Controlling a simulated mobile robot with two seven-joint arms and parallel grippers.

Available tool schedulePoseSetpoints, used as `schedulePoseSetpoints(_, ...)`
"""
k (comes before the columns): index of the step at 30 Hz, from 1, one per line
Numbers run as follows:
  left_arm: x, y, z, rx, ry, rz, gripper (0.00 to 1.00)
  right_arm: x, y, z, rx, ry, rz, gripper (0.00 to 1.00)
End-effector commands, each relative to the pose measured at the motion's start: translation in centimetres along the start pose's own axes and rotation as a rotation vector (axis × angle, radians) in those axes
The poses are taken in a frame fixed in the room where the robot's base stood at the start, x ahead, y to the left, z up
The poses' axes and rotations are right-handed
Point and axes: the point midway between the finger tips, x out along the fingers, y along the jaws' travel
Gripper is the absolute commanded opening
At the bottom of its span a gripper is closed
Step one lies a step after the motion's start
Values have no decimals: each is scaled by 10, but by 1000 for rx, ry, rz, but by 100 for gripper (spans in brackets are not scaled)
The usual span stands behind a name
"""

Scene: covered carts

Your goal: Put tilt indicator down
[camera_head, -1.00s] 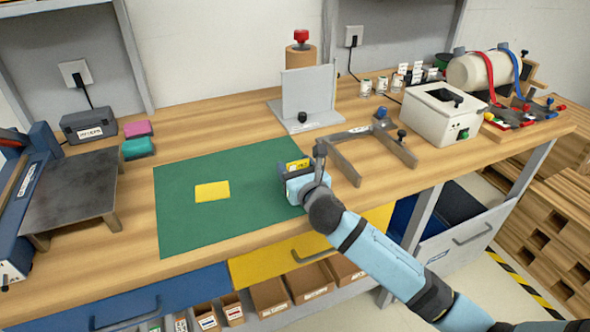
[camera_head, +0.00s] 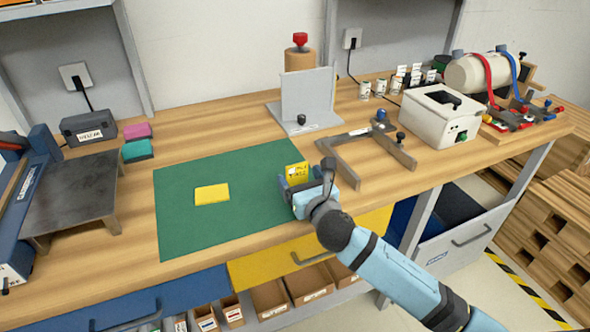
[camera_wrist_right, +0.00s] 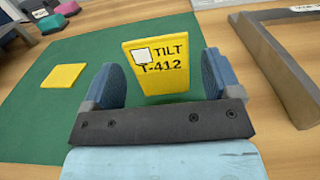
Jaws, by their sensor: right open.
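The tilt indicator (camera_head: 297,172) is a yellow plate marked "TILT T-412" with a white square. It stands upright on the right part of the green mat (camera_head: 180,228). In the right wrist view the tilt indicator (camera_wrist_right: 158,62) is just beyond and between the fingers. My right gripper (camera_head: 298,188) is open, with a finger on either side and gaps to the plate; its fingers also show in the right wrist view (camera_wrist_right: 160,88). A flat yellow piece (camera_head: 212,193) lies on the mat to the left. My left gripper is not in view.
A grey metal bracket (camera_head: 345,165) lies just right of my right gripper. A grey angle plate (camera_head: 307,100) stands behind the mat. A white box (camera_head: 437,115) is at the right. A dark metal plate stand (camera_head: 75,195) is at the left.

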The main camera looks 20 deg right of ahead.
Motion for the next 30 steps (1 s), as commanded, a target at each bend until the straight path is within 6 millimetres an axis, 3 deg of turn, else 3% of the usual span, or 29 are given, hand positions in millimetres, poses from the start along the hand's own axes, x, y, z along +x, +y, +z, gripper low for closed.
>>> schedulePoseSetpoints(6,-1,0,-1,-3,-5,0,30,-49,0,0,-1,3,1,84)
schedulePoseSetpoints(12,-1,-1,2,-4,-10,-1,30,-75,0,-1,-1,2,0,84)
schedulePoseSetpoints(30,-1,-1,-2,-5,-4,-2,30,-81,0,0,0,0,0,84)
